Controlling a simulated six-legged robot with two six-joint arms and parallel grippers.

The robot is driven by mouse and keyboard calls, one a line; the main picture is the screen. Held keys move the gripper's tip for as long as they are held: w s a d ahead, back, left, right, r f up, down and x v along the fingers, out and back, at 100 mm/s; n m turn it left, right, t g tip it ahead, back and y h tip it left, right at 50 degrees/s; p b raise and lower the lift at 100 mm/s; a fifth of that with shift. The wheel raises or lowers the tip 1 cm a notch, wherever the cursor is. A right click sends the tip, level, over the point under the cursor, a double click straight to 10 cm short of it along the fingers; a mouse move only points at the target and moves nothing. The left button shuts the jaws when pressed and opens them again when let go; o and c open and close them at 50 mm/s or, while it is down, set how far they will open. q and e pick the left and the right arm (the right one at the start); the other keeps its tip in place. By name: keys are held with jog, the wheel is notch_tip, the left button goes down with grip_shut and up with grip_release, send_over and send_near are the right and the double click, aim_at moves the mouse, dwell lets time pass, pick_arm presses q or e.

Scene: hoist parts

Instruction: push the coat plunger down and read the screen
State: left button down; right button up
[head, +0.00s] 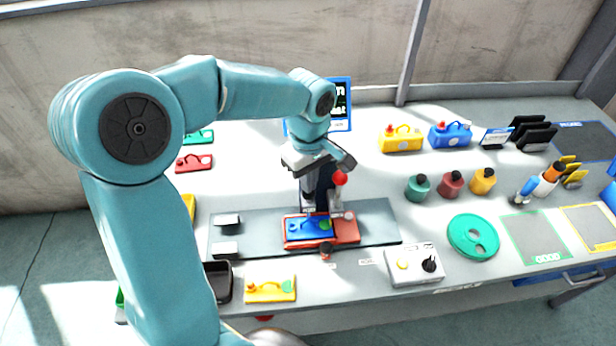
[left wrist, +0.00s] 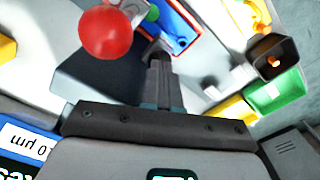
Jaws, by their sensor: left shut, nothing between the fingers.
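The coat plunger's red knob (head: 340,178) stands over the red fixture (head: 347,230), just right of my left gripper (head: 308,208). In the left wrist view the red knob (left wrist: 106,33) is left of my shut fingers (left wrist: 158,65). My left gripper is shut and empty, pointing down above the blue plate (head: 303,230) in the fixture. I cannot tell whether it touches anything. The screen (head: 342,103) stands behind, partly covered by my arm. In the left wrist view the screen (left wrist: 25,148) shows upside down and cut off, with "0 µm" legible. My right gripper is out of view.
A grey control box (head: 414,264) with a yellow button and a black knob sits right of the fixture. A yellow plate (head: 270,289) lies in front. A green disc (head: 473,237), small bottles (head: 451,184) and yellow (head: 402,140) and blue cases stand to the right.

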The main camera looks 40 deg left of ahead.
pick_arm(q)
jog(key=shift+s+f, duration=0.1)
jog(key=shift+f, duration=0.05)
notch_tip(320, 180, up, 7)
jog(key=p, duration=0.5)
jog(key=shift+f, duration=0.25)
dwell(0.4)
